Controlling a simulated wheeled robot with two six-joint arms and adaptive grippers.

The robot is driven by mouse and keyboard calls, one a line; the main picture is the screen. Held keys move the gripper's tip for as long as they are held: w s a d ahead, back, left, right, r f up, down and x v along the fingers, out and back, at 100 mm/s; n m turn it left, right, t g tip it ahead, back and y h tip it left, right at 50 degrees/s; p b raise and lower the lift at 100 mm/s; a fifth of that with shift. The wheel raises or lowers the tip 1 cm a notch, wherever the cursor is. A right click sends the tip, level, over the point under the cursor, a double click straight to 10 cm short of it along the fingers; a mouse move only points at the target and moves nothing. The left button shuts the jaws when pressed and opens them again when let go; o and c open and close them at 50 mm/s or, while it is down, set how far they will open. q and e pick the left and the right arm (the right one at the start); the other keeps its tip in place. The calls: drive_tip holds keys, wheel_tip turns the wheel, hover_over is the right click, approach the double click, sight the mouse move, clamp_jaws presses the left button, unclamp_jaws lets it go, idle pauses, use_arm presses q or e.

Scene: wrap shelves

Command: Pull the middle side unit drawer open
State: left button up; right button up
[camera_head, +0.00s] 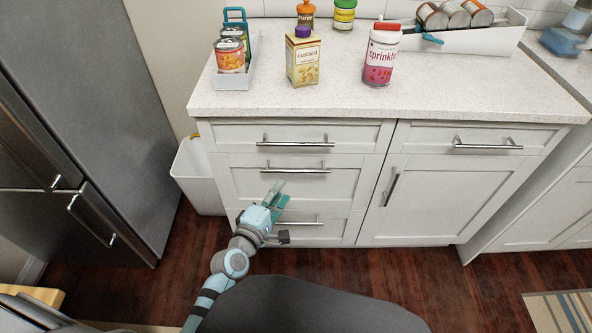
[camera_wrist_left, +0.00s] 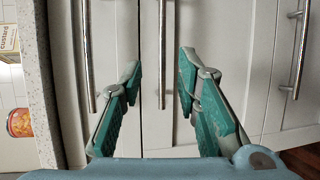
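The middle drawer (camera_head: 245,180) of the left column is shut, flush with the drawers above and below. Its silver bar handle (camera_head: 295,169) runs across its upper part. In the left wrist view this middle handle (camera_wrist_left: 163,55) stands upright between the fingers' lines. My left gripper (camera_head: 278,190) is in front of the middle drawer, just below its handle. In the left wrist view my left gripper (camera_wrist_left: 158,75) is open and empty, with one finger on each side of the handle's line. I cannot tell how far the fingertips are from the drawer front. My right gripper is out of view.
The top drawer handle (camera_head: 295,142) and bottom drawer handle (camera_head: 298,222) sit close above and below. A cupboard door (camera_head: 430,200) is at right. A white bin (camera_head: 200,180) stands at left beside a grey fridge (camera_head: 110,90). Cans and packets stand on the counter (camera_head: 340,98).

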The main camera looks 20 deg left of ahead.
sight(294, 172)
use_arm(q)
drive_tip(key=b+x, duration=0.1)
drive_tip(key=x, duration=0.4)
drive_tip(key=shift+w+f, duration=0.2)
drive_tip(key=shift+w, duration=0.05)
drive_tip(key=b+x, duration=0.2)
drive_tip(key=x, duration=0.3)
drive_tip(key=shift+w, duration=0.25)
clamp_jaws()
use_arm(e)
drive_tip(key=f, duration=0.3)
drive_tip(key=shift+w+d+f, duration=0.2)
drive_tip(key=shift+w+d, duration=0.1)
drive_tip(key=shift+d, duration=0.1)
